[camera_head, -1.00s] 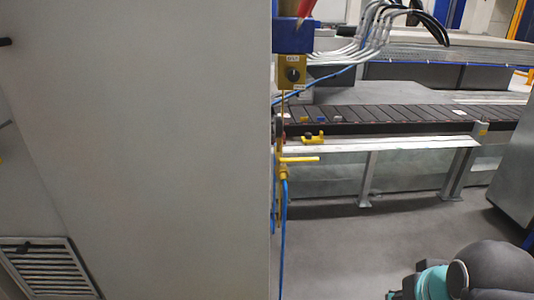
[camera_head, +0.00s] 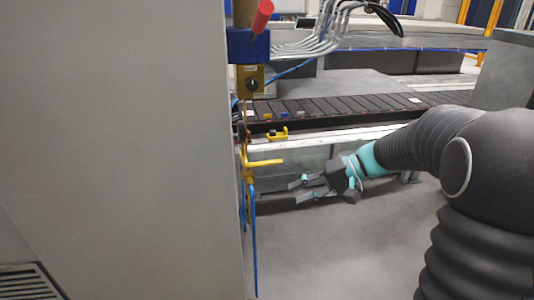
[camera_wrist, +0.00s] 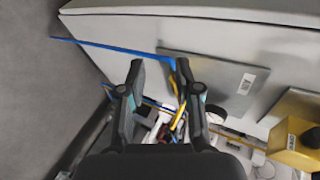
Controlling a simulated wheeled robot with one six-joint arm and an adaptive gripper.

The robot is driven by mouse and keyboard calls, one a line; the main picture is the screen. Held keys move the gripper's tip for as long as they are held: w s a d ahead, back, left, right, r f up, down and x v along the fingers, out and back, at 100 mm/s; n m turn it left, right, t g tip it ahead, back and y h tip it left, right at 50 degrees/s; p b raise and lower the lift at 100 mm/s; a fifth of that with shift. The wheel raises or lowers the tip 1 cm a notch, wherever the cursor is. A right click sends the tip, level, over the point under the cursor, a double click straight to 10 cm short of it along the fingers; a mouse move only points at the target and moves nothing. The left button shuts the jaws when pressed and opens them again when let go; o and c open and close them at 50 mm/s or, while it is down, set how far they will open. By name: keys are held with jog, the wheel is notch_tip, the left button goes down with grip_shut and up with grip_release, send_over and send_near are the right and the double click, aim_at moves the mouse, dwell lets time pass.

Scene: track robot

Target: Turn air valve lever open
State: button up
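The yellow air valve lever (camera_head: 266,162) sticks out to the right, roughly level, from a yellow valve body at the edge of the grey cabinet. A blue hose (camera_head: 253,240) hangs down below the valve. My gripper (camera_head: 296,192) is to the right of and a little below the lever in the head view, with its fingers pointing left. In the wrist view my gripper (camera_wrist: 159,66) is open, with a gap between its fingers. Yellow valve parts (camera_wrist: 179,113) show near the right finger, partly hidden by it. I see no contact with the lever.
The grey cabinet (camera_head: 120,140) fills the left side. Above the valve are a yellow box with a black knob (camera_head: 250,82) and a blue block with a red part (camera_head: 248,45). A conveyor (camera_head: 340,108) runs behind. The floor (camera_head: 340,250) below is clear.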

aim_at(265, 162)
jog(key=w+d+f+t+y+p, duration=0.25)
jog(key=w+y, duration=0.35)
jog(key=w, duration=0.8)
jog(key=shift+m, duration=0.5)
jog(key=a, duration=0.4)
jog(key=w+a, duration=0.1)
jog(key=a, duration=0.7)
jog(key=shift+w+a+r, duration=0.2)
jog(key=shift+w+a, duration=0.05)
jog(key=shift+a, duration=0.15)
grip_shut()
